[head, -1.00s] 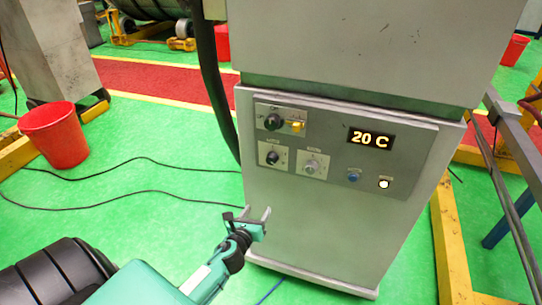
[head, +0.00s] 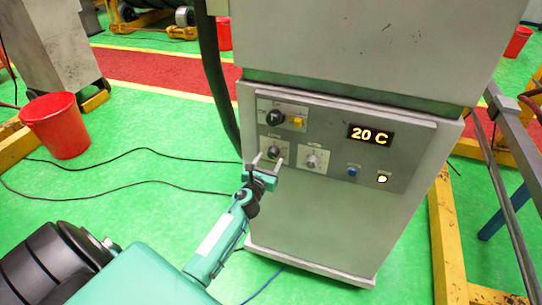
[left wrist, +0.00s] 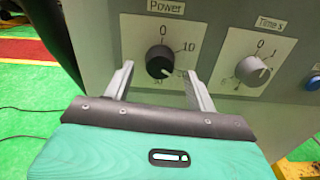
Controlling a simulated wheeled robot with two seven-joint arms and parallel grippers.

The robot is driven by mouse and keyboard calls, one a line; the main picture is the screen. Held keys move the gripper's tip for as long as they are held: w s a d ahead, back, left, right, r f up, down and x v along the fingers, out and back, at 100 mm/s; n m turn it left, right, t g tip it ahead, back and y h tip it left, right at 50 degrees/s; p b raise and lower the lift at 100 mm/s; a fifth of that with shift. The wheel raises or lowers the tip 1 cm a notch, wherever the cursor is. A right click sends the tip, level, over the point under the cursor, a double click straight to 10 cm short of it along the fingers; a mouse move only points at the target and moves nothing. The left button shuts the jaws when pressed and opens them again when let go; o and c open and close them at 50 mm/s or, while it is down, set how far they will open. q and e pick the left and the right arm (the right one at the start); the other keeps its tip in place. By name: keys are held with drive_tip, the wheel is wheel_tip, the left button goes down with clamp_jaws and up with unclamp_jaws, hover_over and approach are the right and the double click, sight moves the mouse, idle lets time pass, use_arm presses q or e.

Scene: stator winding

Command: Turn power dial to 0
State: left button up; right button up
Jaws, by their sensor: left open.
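The power dial (left wrist: 160,62) is a black knob on a white plate marked "Power" in the left wrist view, with 0 at its top and 10 at its upper right. Its white mark seems to point to the lower right. In the head view the dial (head: 275,150) sits at the lower left of the cabinet's panel, partly behind a finger. My left gripper (head: 269,160) is open in front of it. In the left wrist view the gripper's fingers (left wrist: 160,82) stand to either side of the dial, just below it, and nothing is between them. My right gripper is not in view.
A grey "Time s" dial (left wrist: 253,70) is just right of the power dial. Above are a black knob (head: 275,117) and a yellow switch (head: 296,122). The display (head: 370,134) reads 20 C. A blue button (head: 352,170) is further right. A red bucket (head: 57,125) stands left.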

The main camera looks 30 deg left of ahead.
sight(273, 153)
use_arm(q)
drive_tip(key=shift+x, duration=1.05)
drive_tip(key=shift+w, duration=0.25)
drive_tip(key=shift+w+a, duration=0.1)
drive_tip(key=shift+w, duration=0.05)
drive_tip(key=c, duration=1)
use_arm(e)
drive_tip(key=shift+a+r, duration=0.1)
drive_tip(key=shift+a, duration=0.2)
